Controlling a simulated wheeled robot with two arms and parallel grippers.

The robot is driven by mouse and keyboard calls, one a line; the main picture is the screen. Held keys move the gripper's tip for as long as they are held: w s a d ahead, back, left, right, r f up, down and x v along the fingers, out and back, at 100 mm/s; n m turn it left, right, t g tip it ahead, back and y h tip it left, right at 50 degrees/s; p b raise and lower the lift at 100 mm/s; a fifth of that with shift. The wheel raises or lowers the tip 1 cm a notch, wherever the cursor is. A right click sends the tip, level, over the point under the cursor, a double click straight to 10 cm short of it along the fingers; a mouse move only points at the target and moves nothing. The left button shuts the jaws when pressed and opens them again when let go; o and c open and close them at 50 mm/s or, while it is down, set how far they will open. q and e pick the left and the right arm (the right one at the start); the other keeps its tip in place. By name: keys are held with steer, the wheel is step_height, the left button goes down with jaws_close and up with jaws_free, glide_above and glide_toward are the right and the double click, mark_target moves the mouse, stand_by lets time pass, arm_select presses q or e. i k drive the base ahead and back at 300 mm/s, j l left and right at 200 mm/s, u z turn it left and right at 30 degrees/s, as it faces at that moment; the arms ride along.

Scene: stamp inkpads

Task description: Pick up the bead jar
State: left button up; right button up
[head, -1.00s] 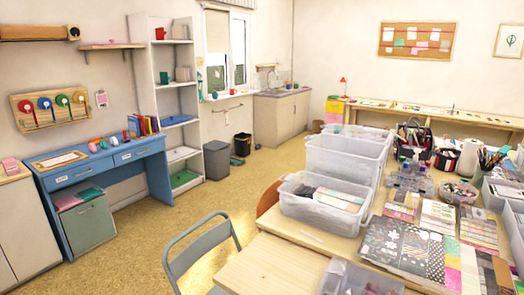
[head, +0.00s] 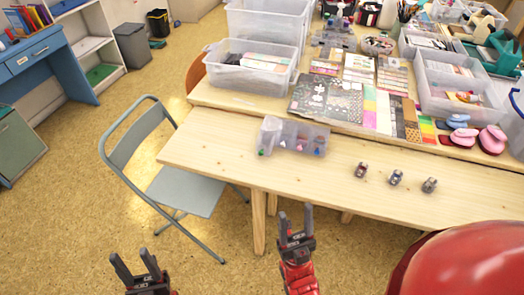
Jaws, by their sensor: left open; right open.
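Three small jar-like items stand in a row on the right part of the near wooden table in the head view: a left one (head: 361,170), a middle one (head: 396,178) and a right one (head: 429,185). They are too small for me to tell what they hold or which is the bead jar. My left gripper (head: 133,257) is open and empty, low at the left over the floor. My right gripper (head: 296,212) is open and empty in front of the table's near edge, left of the small items.
The wooden table (head: 215,145) has a clear strip along its front. A clear divided box (head: 292,137) sits left of the small items. Pink punches (head: 490,139), papers (head: 325,97) and clear bins (head: 250,66) stand behind. A grey folding chair (head: 185,190) is at the left.

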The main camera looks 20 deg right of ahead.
mark_target(362, 167)
steer(key=z, duration=1.4)
